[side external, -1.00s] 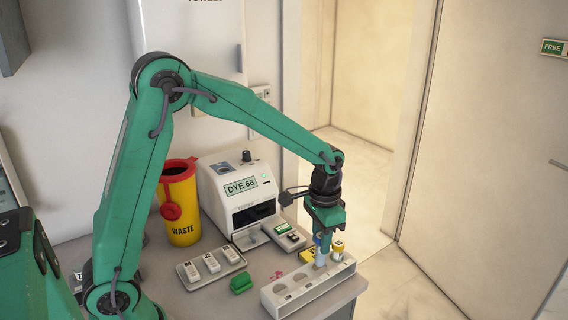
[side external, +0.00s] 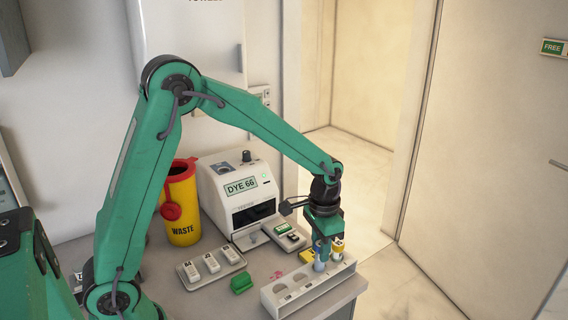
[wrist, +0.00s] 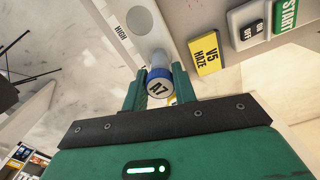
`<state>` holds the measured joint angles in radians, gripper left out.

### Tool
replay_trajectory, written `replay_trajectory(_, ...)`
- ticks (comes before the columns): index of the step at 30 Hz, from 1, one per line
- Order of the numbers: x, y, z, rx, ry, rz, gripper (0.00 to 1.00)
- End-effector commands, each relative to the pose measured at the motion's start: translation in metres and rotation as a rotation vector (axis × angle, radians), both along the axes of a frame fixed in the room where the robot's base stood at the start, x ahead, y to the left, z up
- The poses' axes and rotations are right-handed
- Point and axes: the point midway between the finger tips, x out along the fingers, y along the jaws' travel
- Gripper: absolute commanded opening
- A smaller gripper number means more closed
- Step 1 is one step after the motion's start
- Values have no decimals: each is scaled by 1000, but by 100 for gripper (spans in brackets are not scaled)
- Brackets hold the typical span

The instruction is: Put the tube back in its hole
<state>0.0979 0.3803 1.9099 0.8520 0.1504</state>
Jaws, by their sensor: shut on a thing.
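The tube (side external: 319,266) stands upright between my gripper's fingers at the rack's right part. Its blue cap, marked A7, shows in the wrist view (wrist: 158,87). My gripper (side external: 322,248) is shut on it; the fingers flank the cap in the wrist view (wrist: 159,92). The white rack (side external: 296,300) lies along the table's front edge, with empty round holes on its left. The tube's lower end is at the rack's top; I cannot tell how deep it sits in a hole. A yellow-capped tube (side external: 338,246) stands just right of it, partly behind my gripper.
A tester reading DYE 66 (side external: 240,187) stands behind. A yellow V5 HAZE label (wrist: 206,54) lies beside the rack. The floor is beyond the table edge.

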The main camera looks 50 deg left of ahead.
Motion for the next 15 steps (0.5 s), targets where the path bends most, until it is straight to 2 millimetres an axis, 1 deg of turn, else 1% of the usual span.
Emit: replay_trajectory(15,0,0,-13,0,0,0,2)
